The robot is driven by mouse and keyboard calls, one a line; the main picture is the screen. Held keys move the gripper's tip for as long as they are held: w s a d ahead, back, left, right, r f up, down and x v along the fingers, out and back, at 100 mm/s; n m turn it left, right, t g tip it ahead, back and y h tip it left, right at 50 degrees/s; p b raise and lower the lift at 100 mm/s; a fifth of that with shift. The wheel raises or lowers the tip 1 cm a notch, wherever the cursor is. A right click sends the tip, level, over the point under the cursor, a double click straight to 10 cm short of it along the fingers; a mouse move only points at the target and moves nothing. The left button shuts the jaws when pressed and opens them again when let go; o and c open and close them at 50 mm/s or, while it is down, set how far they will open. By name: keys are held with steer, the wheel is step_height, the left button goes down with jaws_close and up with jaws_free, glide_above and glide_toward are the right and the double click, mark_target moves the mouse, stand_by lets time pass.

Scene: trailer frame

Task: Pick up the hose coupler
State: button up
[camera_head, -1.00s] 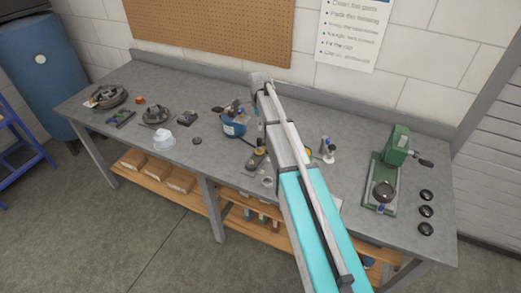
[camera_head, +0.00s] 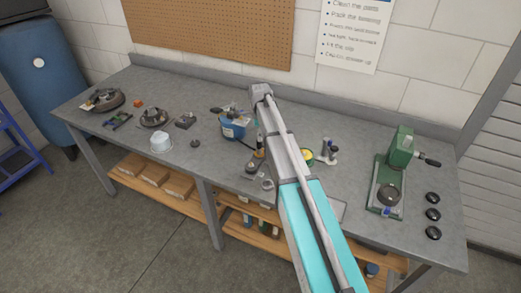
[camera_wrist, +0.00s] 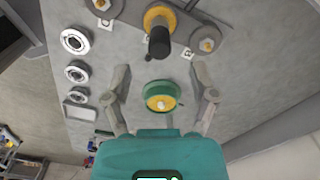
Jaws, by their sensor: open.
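A round green piece with a yellow centre (camera_wrist: 160,96) lies on the grey bench in the wrist view; it looks to be the hose coupler, though I cannot be sure. In the head view its green and yellow edge (camera_head: 307,156) shows just right of my arm. My gripper (camera_wrist: 161,80) is open, with one finger on each side of the green piece in the picture. I see no contact. How high the fingers are above the bench is hard to tell. In the head view my arm hides the gripper.
A plate with a brass ring and black-handled part (camera_wrist: 158,30) lies beyond the fingertips. Metal rings (camera_wrist: 75,40) lie at the left. A grey upright part (camera_head: 327,148) stands near the green piece. A green press (camera_head: 389,180) and black discs (camera_head: 432,213) are at the right.

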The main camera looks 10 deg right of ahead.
mark_target(259, 143)
steer(key=shift+f, duration=0.1)
steer(key=shift+f+b, duration=2.5)
steer(key=shift+b, duration=0.15)
steer(key=shift+s, duration=0.1)
jaws_close()
